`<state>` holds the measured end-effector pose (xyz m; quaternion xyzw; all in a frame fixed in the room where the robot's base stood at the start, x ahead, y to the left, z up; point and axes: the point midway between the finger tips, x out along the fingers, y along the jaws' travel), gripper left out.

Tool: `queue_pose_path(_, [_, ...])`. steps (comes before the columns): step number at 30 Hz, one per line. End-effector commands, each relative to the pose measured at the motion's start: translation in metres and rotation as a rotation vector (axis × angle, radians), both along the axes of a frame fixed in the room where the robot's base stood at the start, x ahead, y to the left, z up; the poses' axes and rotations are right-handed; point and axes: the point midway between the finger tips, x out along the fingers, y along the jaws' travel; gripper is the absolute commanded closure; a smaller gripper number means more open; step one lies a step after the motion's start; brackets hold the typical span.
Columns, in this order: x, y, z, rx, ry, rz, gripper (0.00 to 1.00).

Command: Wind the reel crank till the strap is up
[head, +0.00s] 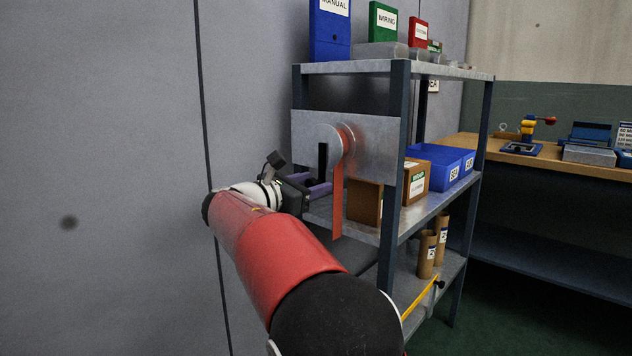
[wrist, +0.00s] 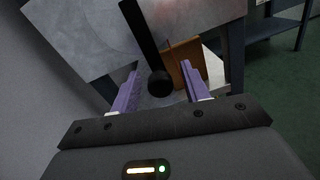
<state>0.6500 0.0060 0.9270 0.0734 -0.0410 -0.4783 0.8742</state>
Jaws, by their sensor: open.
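The reel (head: 346,140) is mounted on a grey metal plate (head: 378,135) on the shelf's near side. A red-orange strap (head: 337,205) hangs from it, its lower end below the middle shelf's edge. The black crank arm (head: 323,157) points down in the head view. In the wrist view the crank arm (wrist: 140,35) ends in a round black knob (wrist: 159,83). My gripper (head: 322,186) is open, with purple fingers. In the wrist view the knob appears between my open fingers (wrist: 160,72), with gaps on both sides. Whether it is fully within their reach is unclear.
The shelf unit's blue post (head: 395,150) stands right of the strap. A brown board (head: 364,203), cardboard box (head: 417,182) and blue bins (head: 440,168) sit on the middle shelf. A grey wall (head: 250,80) is close on the left. A workbench (head: 560,165) stands at the right.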

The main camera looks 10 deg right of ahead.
Motion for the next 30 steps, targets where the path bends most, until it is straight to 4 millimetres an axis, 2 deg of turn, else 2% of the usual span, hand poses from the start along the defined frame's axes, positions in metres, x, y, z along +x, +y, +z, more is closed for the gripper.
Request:
queue_pose_path(4, [0.0064,-0.0103,-0.0002,0.000,0.000,-0.001,0.54])
queue_pose_path(13, [0.0076,-0.0117,-0.0006,0.002,0.001,0.001,0.55])
queue_pose_path(23, [0.0074,-0.0116,-0.0005,0.002,0.000,0.001,0.99])
queue_pose_path(30, [0.0075,-0.0114,-0.0005,0.003,-0.002,0.001,1.00])
